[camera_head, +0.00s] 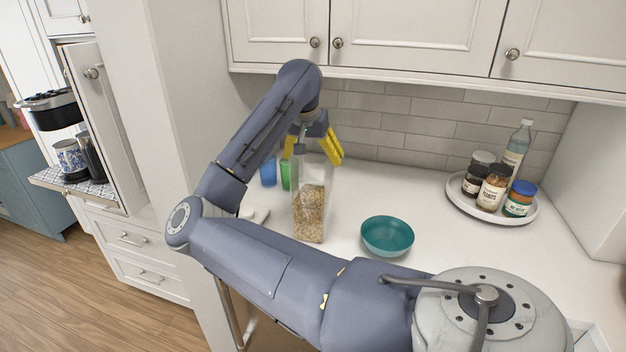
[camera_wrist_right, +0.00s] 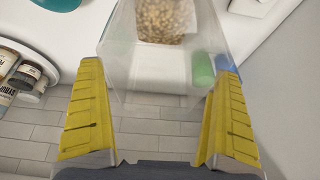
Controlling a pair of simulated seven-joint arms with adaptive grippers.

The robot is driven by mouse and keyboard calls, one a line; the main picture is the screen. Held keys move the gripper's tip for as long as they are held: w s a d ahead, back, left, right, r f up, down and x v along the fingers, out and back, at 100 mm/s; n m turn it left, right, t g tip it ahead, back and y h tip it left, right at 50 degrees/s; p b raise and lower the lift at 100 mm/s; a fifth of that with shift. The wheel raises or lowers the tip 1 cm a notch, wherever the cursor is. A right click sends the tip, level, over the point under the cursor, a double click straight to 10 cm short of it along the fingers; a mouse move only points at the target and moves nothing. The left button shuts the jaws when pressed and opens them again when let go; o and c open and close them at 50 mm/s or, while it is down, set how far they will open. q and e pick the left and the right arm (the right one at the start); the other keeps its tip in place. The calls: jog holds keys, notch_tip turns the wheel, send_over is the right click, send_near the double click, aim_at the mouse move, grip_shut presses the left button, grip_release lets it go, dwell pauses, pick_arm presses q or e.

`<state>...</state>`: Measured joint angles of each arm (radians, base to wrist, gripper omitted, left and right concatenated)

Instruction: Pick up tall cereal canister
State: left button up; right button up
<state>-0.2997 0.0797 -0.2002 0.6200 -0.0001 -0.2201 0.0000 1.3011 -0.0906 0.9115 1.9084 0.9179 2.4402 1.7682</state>
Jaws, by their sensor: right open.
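The tall cereal canister (camera_head: 311,200) is clear, stands upright on the white counter, and holds light brown cereal in its lower part. My right gripper (camera_head: 316,150) is over its top, with yellow fingers on either side. In the right wrist view the canister (camera_wrist_right: 160,55) lies between the two open fingers (camera_wrist_right: 158,115), with a visible gap near each fingertip. Whether either finger touches it cannot be told. My arm covers part of the counter left of the canister. My left gripper is not in view.
A teal bowl (camera_head: 387,236) sits right of the canister. Blue (camera_head: 268,172) and green (camera_head: 285,175) cups stand behind it on the left. A round white tray (camera_head: 462,202) with jars and a bottle (camera_head: 516,150) is at the right. Cabinets (camera_head: 420,40) hang above.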

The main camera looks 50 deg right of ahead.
jog(key=c, duration=1.4)
jog(key=shift+r, duration=0.15)
